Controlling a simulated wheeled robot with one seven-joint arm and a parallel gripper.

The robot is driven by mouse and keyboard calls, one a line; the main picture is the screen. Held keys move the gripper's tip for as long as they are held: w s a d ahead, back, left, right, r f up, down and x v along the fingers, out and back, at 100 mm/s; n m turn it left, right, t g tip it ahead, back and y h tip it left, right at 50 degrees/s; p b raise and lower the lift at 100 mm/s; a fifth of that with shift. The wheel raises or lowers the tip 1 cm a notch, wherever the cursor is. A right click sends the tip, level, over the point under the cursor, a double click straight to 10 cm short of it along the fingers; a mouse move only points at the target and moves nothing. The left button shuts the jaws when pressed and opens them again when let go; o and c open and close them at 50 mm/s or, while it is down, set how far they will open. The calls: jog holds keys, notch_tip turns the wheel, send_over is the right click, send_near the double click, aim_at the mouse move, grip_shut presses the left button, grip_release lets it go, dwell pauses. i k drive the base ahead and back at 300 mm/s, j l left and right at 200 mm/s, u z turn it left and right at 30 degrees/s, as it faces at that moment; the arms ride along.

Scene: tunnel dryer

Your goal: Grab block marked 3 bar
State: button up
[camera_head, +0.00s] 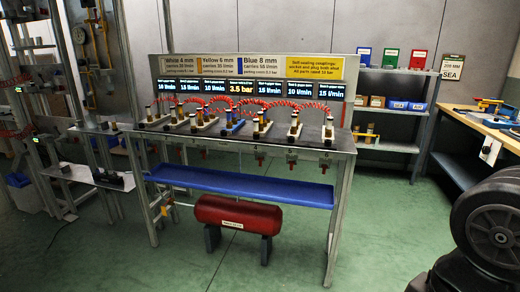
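Several small blocks with upright brass-coloured fittings stand in a row on the grey bench top (270,150). One block is blue (232,127). The others are pale, such as the left-end block (154,121), one right of the blue block (261,129) and one further right (294,135). Red coiled hoses (215,103) loop behind and between them. Any markings on the blocks are too small to read, so I cannot tell which one is marked 3 bar. My gripper is not in view.
Displays stand behind the blocks; one reads 3.5 bar (240,89). Below the bench are a blue trough (240,187) and a red tank (238,214). A shelf (388,147) and wooden workbench (480,120) are at right, metal frames at left. Green floor (310,270) is open in front.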

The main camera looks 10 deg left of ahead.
aim_at(102, 126)
jog(key=i+j+u, duration=0.15)
jog(key=i+u, duration=0.3)
jog(key=i, duration=0.15)
jog(key=i+u, duration=0.45)
jog(key=i, duration=0.15)
jog(key=i+l+u, duration=0.3)
jog(key=i+u, duration=0.2)
jog(key=i+j+u, duration=0.15)
jog(key=i+u, duration=0.25)
jog(key=i, duration=0.65)
jog(key=i+l+u, duration=0.15)
jog(key=i+u, duration=0.2)
jog(key=i, duration=0.7)
jog(key=i+j+z, duration=0.15)
jog(key=i+z, duration=0.15)
jog(key=i, duration=0.4)
